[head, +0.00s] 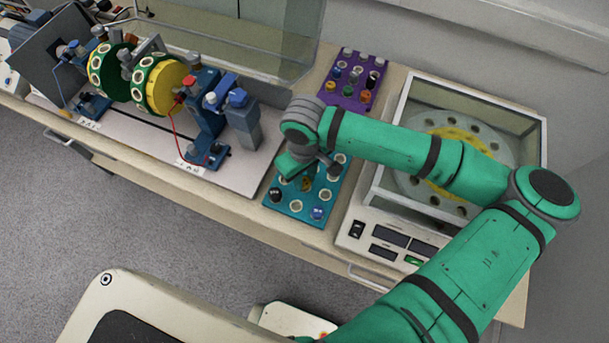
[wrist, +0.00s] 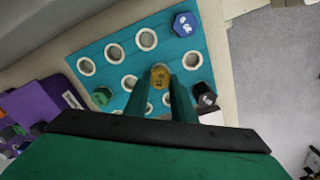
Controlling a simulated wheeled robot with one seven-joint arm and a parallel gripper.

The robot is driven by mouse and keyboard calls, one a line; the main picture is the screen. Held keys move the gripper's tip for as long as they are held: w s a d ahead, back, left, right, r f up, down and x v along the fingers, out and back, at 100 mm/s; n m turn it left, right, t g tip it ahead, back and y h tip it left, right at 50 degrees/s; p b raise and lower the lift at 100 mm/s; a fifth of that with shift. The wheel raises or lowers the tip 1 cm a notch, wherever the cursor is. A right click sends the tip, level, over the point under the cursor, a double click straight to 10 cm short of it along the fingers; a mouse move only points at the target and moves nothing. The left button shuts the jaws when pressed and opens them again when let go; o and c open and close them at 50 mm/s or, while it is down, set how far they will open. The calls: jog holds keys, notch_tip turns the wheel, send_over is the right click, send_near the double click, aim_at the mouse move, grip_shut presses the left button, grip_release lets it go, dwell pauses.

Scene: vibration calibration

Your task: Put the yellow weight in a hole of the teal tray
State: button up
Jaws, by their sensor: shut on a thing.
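My gripper (wrist: 168,95) is shut on the yellow weight (wrist: 159,76), which shows between the fingertips in the wrist view. In the head view the yellow weight (head: 306,184) is just under my gripper (head: 303,172), over the middle of the teal tray (head: 271,207). The teal tray (wrist: 120,47) has several white-ringed empty holes. A blue weight (wrist: 185,24), a black weight (wrist: 204,95) and a green weight (wrist: 102,96) sit in it. I cannot tell whether the yellow weight is above a hole or partly in one.
A purple tray (head: 345,101) with several coloured weights stands behind the teal tray. A glass-sided balance machine (head: 391,222) stands to the right, under my arm. A rig with green and yellow drums (head: 166,86) stands at left.

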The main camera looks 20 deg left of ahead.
jog(key=shift+f, duration=0.9)
dwell(0.6)
jog(key=o, duration=1.1)
notch_tip(320, 180, up, 11)
jog(key=shift+f, duration=0.1)
